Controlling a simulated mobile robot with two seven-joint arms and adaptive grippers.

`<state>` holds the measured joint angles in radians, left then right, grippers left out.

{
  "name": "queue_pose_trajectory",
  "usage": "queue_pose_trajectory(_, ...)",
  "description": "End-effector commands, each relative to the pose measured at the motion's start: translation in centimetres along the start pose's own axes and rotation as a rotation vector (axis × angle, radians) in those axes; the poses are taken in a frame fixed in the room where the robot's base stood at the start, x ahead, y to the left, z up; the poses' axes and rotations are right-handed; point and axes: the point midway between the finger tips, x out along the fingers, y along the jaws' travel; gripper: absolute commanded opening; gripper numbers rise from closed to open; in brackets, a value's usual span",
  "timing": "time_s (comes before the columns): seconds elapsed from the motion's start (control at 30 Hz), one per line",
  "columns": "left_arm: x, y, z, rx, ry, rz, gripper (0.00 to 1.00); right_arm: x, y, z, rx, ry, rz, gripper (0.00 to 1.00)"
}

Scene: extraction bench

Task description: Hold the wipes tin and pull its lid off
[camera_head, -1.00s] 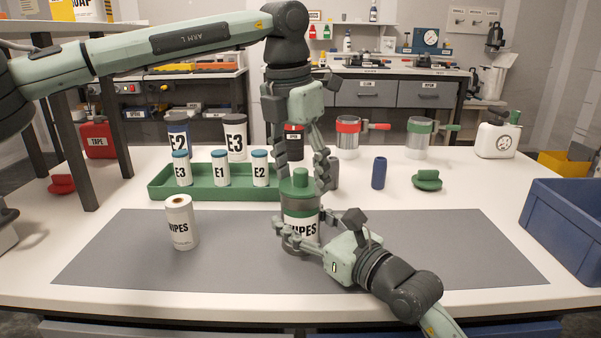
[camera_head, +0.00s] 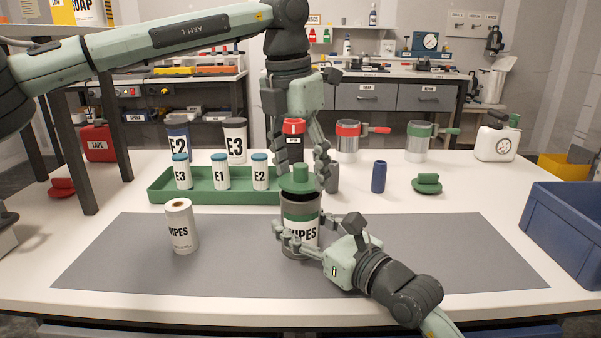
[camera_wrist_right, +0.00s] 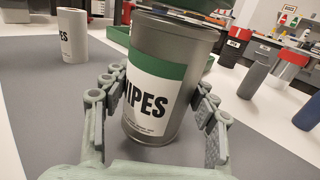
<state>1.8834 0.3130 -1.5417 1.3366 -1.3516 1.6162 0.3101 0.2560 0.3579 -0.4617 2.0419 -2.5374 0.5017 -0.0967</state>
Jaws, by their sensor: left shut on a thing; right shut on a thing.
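The wipes tin (camera_head: 301,222) is a grey cylinder with a green and white label, upright on the grey mat; it also shows large in the right wrist view (camera_wrist_right: 160,85). My right gripper (camera_head: 302,238) is shut around its body from the front right. The green lid (camera_head: 300,180) is above the tin, held from above by my left gripper (camera_head: 303,174), which is shut on it. The tin's dark open mouth shows under the lid, so the lid looks lifted off its rim. The lid's underside is mostly hidden.
A white wipes roll (camera_head: 181,227) stands left on the mat (camera_head: 400,250). Behind is a green tray (camera_head: 215,197) with labelled bottles. A blue cylinder (camera_head: 378,176) and green lid-like piece (camera_head: 427,184) stand back right. A blue crate (camera_head: 570,225) is at the right edge.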

Motion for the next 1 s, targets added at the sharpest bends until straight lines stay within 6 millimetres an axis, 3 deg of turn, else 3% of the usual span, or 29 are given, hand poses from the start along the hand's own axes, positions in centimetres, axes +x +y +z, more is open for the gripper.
queue_pose_trajectory(0.57,-0.9,0.0,0.2,0.000,-0.001,0.000,0.29,0.0,0.0,0.0,0.000,0.001,0.000,0.06)
queue_pose_trajectory(0.83,-4.0,0.0,0.6,-0.001,-0.002,0.000,0.29,0.0,0.0,0.0,0.000,0.001,0.000,0.06)
queue_pose_trajectory(1.0,-4.6,0.0,0.7,0.000,0.001,-0.001,0.29,0.0,0.0,0.0,0.000,0.001,0.000,0.06)
